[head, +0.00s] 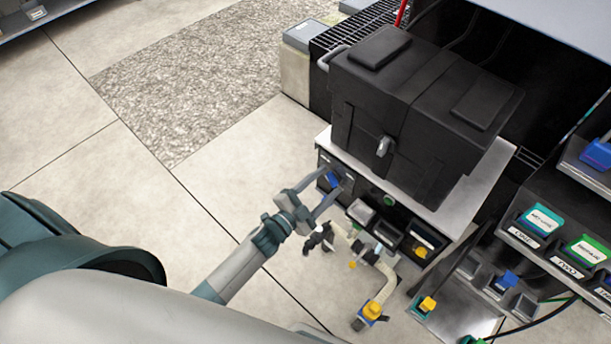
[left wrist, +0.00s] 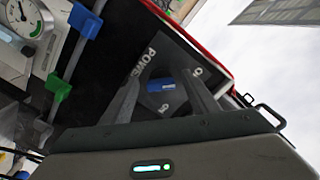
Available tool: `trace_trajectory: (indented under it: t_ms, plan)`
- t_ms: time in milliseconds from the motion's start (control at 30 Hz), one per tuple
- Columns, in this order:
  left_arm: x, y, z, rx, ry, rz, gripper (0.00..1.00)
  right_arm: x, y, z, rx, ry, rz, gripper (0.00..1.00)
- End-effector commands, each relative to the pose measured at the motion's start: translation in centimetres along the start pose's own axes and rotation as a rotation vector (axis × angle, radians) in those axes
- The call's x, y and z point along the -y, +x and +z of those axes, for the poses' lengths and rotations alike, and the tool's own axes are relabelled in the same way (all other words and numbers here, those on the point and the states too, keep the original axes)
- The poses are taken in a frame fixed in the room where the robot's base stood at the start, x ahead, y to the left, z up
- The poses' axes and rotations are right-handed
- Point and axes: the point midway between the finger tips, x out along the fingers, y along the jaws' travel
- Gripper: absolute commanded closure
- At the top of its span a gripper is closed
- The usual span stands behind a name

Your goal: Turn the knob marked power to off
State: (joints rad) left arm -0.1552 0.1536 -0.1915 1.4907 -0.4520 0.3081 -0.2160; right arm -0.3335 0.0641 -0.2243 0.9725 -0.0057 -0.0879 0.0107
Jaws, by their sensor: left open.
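The power knob (head: 333,180) is a small blue knob on the dark front panel of the cabinet below the black case. In the left wrist view the blue knob (left wrist: 161,85) shows between my fingers, with the word POWER on the panel (left wrist: 140,68) beside it. Small white marks near the knob are too unclear to read fully. My left gripper (head: 331,182) is open, its two fingers reaching toward the panel on either side of the knob. I cannot tell whether they touch it. My right gripper is in neither view.
A black case (head: 420,105) sits on the cabinet top (head: 482,185). Labelled bins (head: 540,220) are at the right. The floor (head: 150,190) to the left is clear.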

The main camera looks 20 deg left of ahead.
Motion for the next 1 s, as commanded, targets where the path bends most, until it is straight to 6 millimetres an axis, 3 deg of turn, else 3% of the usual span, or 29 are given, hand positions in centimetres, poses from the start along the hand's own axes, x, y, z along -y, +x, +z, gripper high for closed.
trace_trajectory:
  t_ms: [267, 767, 1000]
  plan:
    - [-0.1, -2.6, 0.1, 0.001, 0.001, 0.002, 0.45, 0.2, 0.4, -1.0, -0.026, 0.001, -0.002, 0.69]
    - [-0.2, -12.1, 0.2, 0.003, 0.0, 0.002, 0.45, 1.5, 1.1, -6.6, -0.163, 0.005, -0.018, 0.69]
    - [-0.1, -15.8, 0.2, 0.003, -0.002, 0.001, 0.45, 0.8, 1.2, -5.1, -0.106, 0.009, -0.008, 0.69]
